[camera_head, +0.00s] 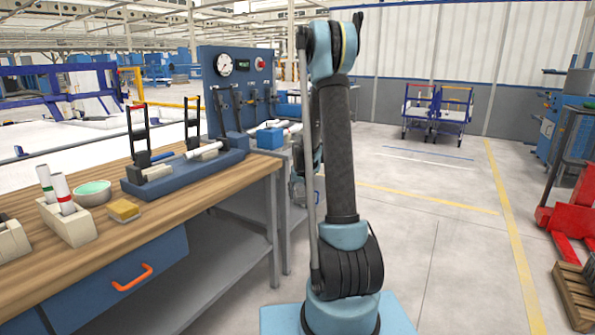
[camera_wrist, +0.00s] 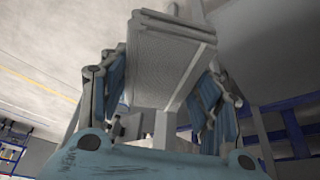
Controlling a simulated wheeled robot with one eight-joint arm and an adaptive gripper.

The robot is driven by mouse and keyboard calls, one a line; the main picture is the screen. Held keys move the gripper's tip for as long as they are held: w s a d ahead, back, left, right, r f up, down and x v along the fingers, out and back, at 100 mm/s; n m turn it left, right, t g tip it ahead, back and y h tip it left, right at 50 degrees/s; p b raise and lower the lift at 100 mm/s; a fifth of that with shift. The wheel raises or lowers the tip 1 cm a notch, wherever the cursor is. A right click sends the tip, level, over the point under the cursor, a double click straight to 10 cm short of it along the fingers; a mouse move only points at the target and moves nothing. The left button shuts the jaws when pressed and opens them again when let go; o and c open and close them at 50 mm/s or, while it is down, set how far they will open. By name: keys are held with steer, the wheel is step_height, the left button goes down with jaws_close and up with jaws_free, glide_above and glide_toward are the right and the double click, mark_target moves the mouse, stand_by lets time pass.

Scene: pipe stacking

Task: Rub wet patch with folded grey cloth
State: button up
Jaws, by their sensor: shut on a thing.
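In the wrist view, my gripper (camera_wrist: 166,75) has its two fingers on either side of a flat grey textured piece, which looks like the folded grey cloth (camera_wrist: 165,52). The fingers are shut on it. A pale strip runs along its right side. In the head view my arm stands upright in the middle, and the gripper and cloth are hidden. I cannot make out a wet patch in either view.
A wooden workbench (camera_head: 178,206) on the left bears a blue clamp fixture (camera_head: 185,174), a green bowl (camera_head: 93,190), a yellow sponge (camera_head: 124,210) and blocks holding white tubes. A blue gauge panel (camera_head: 238,92) stands behind. Floor right of my arm is open; a red pallet jack (camera_head: 572,215) is far right.

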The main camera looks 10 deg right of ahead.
steer(key=shift+f+n, duration=0.3)
steer(key=shift+f, duration=0.75)
steer(key=shift+a, duration=0.1)
